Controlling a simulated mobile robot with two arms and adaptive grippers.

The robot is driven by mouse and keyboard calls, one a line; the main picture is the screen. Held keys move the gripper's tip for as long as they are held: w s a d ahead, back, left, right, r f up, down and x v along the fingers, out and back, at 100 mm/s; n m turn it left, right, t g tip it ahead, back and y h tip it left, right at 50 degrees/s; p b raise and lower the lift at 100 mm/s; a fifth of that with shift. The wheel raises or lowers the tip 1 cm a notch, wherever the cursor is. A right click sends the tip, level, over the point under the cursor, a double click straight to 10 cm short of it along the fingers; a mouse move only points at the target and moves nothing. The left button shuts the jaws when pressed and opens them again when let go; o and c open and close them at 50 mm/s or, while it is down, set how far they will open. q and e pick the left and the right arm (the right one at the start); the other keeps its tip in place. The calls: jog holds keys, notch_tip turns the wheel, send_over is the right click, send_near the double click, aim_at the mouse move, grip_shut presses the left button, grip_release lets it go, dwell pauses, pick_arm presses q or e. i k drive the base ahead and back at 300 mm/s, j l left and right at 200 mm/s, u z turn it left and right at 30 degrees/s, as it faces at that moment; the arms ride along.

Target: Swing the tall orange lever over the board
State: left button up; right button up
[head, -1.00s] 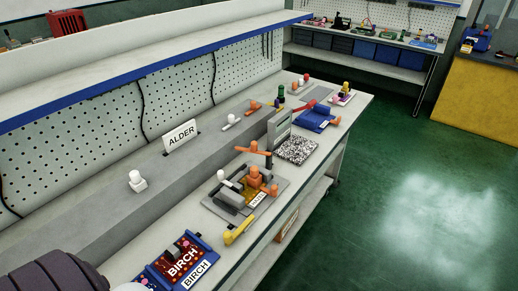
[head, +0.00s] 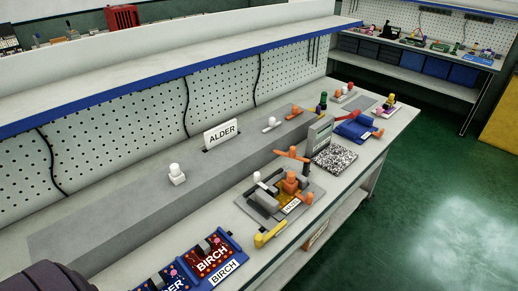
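The tall orange lever (head: 291,154) is a bar on top of a dark upright post at the back right of a grey fixture (head: 254,208). The lever points left from its post, roughly along the back of the fixture. An orange block (head: 290,184) and grey blocks stand on the fixture below it, with a white label at its front. Little of the board in the fixture shows; a yellowish patch (head: 277,197) is seen between the blocks. Neither gripper is in view. A dark ribbed part of my own arm shows at the bottom left.
A yellow handle (head: 269,235) lies at the fixture's front. A grey display unit (head: 320,135), a speckled plate (head: 335,158) and a blue tray (head: 355,130) stand to the right. An ALDER sign (head: 222,134) stands behind. Green floor is clear at right.

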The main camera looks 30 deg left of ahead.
aim_at(292, 154)
jog(key=i+l+u, duration=0.2)
jog(key=u, duration=0.25)
jog(key=i+l+u, duration=0.15)
jog(key=l+u, duration=0.15)
jog(key=u, duration=0.15)
jog(key=i+l+u, duration=0.1)
jog(key=l+u, duration=0.2)
jog(key=u, duration=0.2)
